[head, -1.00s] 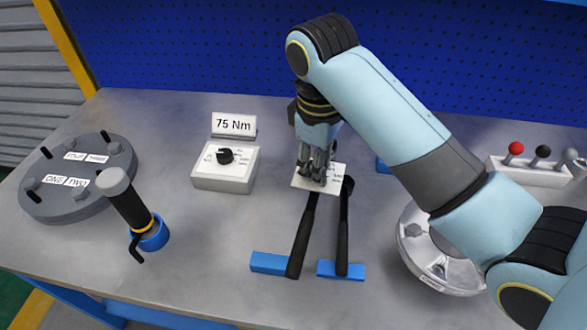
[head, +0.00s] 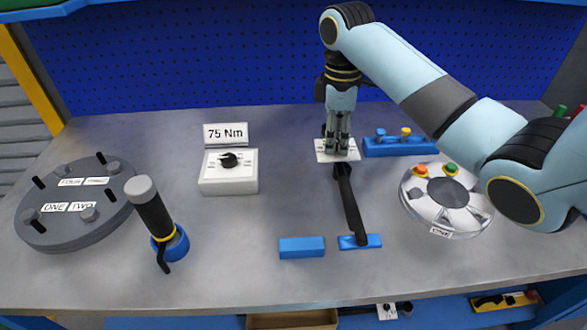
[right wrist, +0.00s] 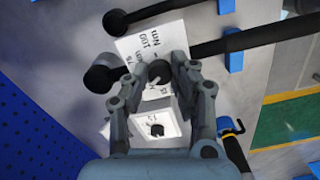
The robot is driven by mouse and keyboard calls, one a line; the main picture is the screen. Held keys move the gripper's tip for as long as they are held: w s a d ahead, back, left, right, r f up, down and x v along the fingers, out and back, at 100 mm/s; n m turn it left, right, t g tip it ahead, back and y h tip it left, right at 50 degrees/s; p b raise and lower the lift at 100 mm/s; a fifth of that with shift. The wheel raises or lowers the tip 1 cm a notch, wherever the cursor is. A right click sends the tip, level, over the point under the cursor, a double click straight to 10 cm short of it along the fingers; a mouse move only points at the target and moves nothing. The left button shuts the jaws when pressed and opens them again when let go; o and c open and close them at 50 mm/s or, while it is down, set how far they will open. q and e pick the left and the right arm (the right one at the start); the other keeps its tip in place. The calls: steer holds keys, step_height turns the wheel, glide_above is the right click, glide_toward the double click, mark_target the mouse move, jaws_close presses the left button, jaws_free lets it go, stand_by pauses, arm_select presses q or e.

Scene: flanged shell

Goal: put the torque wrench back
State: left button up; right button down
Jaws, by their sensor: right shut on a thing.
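My right gripper (head: 338,138) is at the back middle of the bench, above a white printed card (head: 325,153). It also shows in the right wrist view (right wrist: 160,78), where its fingers are shut on a black torque wrench (right wrist: 260,38) with a long handle. A second black wrench (right wrist: 145,15) lies beyond it there. In the head view one black handle (head: 352,210) runs forward over the right blue block (head: 345,243); the two wrenches seem to overlap there. The left blue block (head: 300,248) is bare. My left gripper is not in view.
A dial box (head: 229,180) stands before a "75 Nm" sign (head: 226,134). A dark disc (head: 65,228) and a black-handled tool (head: 152,212) in a blue ring are on the left. A silver flanged shell (head: 460,225) and a blue rack (head: 385,150) are on the right.

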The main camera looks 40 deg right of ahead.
steer(key=w+a+f, duration=0.2)
steer(key=f, duration=0.1)
steer(key=w+a+f, duration=0.2)
steer(key=f, duration=0.1)
steer(key=w+a+f, duration=0.2)
steer(key=f, duration=0.1)
steer(key=shift+w+a+f, duration=0.15)
steer(key=shift+w+a, duration=0.15)
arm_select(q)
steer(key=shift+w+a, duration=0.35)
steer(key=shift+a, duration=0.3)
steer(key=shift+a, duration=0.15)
arm_select(e)
steer(key=c, duration=1.1)
jaws_free()
steer(key=shift+s+f, duration=0.1)
steer(key=shift+f, duration=0.05)
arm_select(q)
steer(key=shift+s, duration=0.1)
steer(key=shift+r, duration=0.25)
arm_select(e)
step_height(320, 180, up, 12)
steer(key=shift+a, duration=0.2)
